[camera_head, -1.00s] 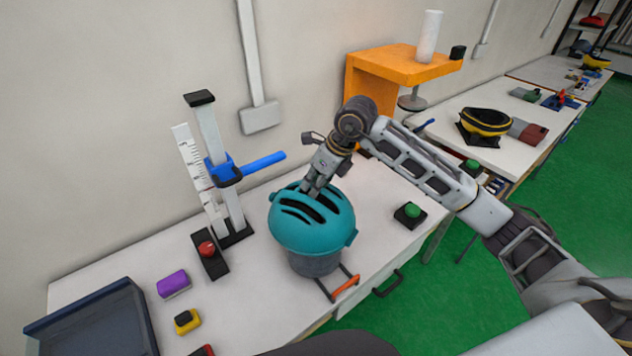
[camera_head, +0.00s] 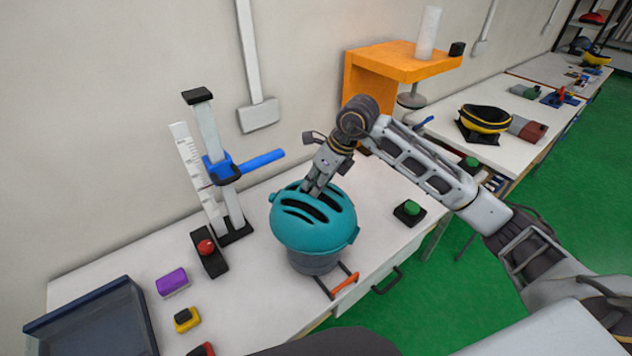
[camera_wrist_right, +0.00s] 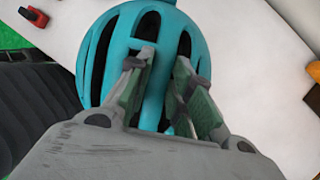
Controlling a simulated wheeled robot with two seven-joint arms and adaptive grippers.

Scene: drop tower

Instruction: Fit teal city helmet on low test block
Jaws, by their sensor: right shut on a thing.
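The teal helmet (camera_head: 312,232) is a vented dome and sits over a grey round block (camera_head: 313,264) near the front edge of the white bench. Only the block's lower part shows below the helmet's rim. My right gripper (camera_head: 313,190) reaches down from above and is shut on the helmet at its vents. In the right wrist view the teal helmet (camera_wrist_right: 118,60) lies under the fingers (camera_wrist_right: 163,75), which grip the shell between vents. Whether the helmet rests fully on the block cannot be told. My left gripper is not in view.
A drop stand with a blue arm (camera_head: 262,161) stands behind left. A red-button box (camera_head: 209,252), a purple block (camera_head: 173,282), a yellow block (camera_head: 187,319) and a dark tray (camera_head: 95,325) lie left. A green-button box (camera_head: 409,212) is right; an orange-handled clamp (camera_head: 345,283) is in front.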

